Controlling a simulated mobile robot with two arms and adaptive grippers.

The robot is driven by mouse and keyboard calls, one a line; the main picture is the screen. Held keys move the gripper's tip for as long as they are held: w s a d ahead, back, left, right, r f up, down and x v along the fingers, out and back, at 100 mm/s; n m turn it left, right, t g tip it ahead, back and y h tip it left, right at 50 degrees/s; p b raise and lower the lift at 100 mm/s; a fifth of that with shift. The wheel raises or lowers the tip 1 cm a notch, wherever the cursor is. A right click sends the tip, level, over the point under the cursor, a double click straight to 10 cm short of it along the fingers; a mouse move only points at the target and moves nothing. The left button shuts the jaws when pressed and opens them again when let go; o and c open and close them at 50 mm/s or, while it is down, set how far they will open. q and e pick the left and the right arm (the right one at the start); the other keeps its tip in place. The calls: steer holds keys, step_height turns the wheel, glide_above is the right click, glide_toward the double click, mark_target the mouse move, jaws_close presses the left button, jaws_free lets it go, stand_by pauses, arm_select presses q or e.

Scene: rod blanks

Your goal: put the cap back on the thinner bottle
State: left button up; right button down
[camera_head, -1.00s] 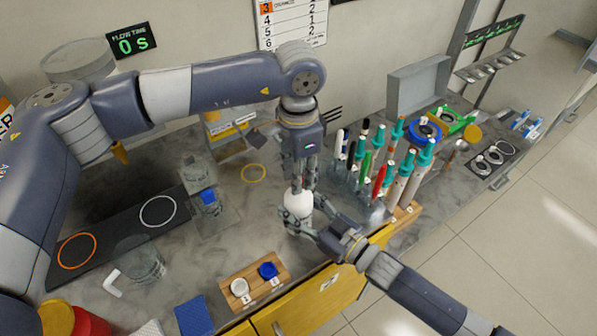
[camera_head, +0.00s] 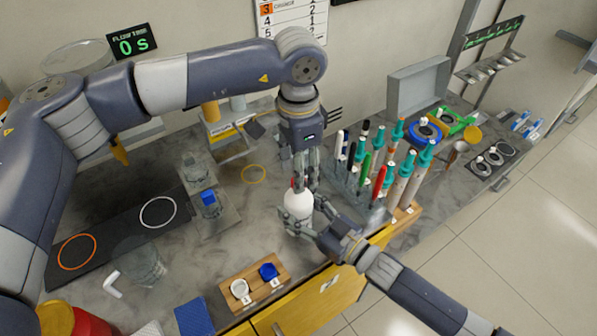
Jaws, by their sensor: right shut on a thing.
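A white round-shouldered bottle (camera_head: 298,203) stands upright on the counter near its front edge. My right gripper (camera_head: 303,228) comes in from the right and is shut on the bottle's lower part. My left gripper (camera_head: 303,184) points straight down just above the bottle's top. A small red piece (camera_head: 293,184), possibly a cap, shows by its fingertips; whether the fingers hold it or it sits on the bottle cannot be told. A wooden board (camera_head: 258,292) at the front carries a white cap (camera_head: 239,288) and a blue cap (camera_head: 268,271).
A rack of pens and teal-capped tubes (camera_head: 378,165) stands close to the right of both grippers. A blue-capped glass bottle (camera_head: 209,198) stands to the left. A clear jug (camera_head: 142,262) is at front left. Counter around the yellow ring (camera_head: 254,174) is free.

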arm_select(q)
step_height(320, 180, up, 2)
steer(key=shift+r, duration=0.2)
steer(key=shift+c, duration=0.4)
